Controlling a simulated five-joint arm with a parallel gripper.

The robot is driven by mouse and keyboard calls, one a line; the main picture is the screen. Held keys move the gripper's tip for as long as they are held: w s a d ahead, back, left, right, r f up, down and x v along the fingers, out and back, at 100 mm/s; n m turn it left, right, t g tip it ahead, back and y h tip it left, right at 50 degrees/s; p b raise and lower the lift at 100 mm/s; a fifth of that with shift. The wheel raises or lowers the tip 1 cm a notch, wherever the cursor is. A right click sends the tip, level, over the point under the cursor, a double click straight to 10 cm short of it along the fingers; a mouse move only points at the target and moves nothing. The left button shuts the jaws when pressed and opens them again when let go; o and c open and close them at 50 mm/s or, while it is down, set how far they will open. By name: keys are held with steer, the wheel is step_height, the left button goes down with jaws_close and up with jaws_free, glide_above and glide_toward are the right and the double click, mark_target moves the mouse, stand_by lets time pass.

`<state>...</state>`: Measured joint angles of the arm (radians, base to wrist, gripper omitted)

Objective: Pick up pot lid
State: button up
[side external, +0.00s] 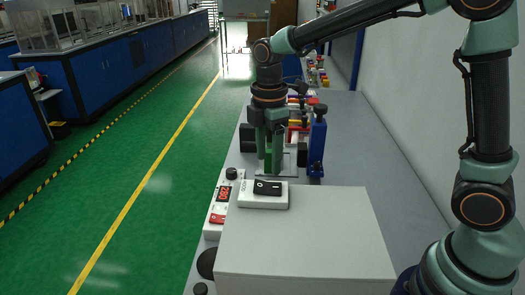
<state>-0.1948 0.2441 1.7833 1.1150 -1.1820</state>
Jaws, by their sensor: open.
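My gripper (269,165) points straight down over the grey bench, behind the white box's switch unit. Its two fingers are apart. A small green piece (268,157) shows between or just behind the fingers; I cannot tell whether they touch it. A flat, pale plate (290,165) lies below and to the right of the fingers. I cannot make out a pot lid for certain. A dark round thing (206,263) shows at the bench's left edge, partly hidden by the box, and I cannot tell what it is.
A large white box (305,240) fills the front. A white switch unit (244,197) sits at its back edge. A blue upright holder (318,145) stands right of my gripper. Bench at right (375,150) is clear.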

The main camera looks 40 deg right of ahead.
steer(key=shift+w+d+f, duration=0.1)
steer(key=shift+f, duration=1.55)
steer(key=shift+w+d+f, duration=0.1)
steer(key=shift+f, duration=1.55)
jaws_close()
